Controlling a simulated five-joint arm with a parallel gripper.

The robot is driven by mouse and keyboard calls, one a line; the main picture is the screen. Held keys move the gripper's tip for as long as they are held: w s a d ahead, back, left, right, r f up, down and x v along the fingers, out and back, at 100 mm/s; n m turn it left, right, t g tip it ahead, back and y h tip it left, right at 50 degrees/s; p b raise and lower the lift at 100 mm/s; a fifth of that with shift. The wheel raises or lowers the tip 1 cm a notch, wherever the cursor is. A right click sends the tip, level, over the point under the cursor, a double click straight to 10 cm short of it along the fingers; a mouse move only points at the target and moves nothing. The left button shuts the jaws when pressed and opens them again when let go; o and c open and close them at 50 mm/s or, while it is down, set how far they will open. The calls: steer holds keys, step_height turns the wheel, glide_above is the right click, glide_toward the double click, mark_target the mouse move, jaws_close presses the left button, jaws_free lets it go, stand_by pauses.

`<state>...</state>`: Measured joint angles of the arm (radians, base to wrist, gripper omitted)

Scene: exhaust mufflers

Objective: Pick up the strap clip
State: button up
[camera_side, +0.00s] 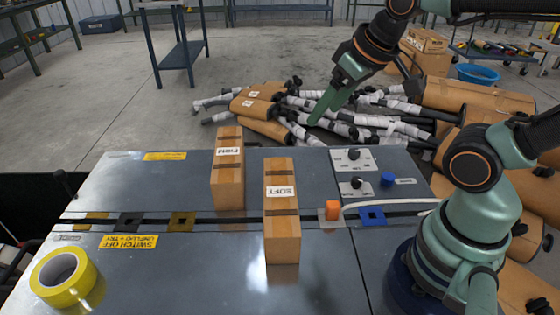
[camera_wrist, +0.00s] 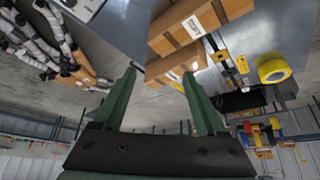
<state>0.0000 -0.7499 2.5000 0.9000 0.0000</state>
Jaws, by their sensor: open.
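Several small square pieces lie along the dark slot across the grey bench. They are a tan one (camera_side: 97,217), a black one (camera_side: 128,222), a yellow one (camera_side: 182,222) and a blue one (camera_side: 372,216). An orange block (camera_side: 332,209) sits by the slot next to the blue piece, with a white cable beside it. I cannot tell which is the strap clip. My gripper (camera_side: 318,112) is raised behind the bench, apart from these pieces. In the wrist view my gripper (camera_wrist: 159,74) is open, with nothing between its fingers.
A yellow tape roll (camera_side: 63,277) lies front left. Switch plates (camera_side: 352,160) and a blue knob (camera_side: 387,179) are at the right. Mufflers (camera_side: 262,130) pile behind.

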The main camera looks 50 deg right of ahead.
stand_by(0.6)
steer(key=m+g, duration=0.6)
steer(key=m, duration=0.3)
glide_toward(334, 203)
steer(key=shift+s+f, duration=0.15)
steer(key=shift+f, duration=5.6)
jaws_close()
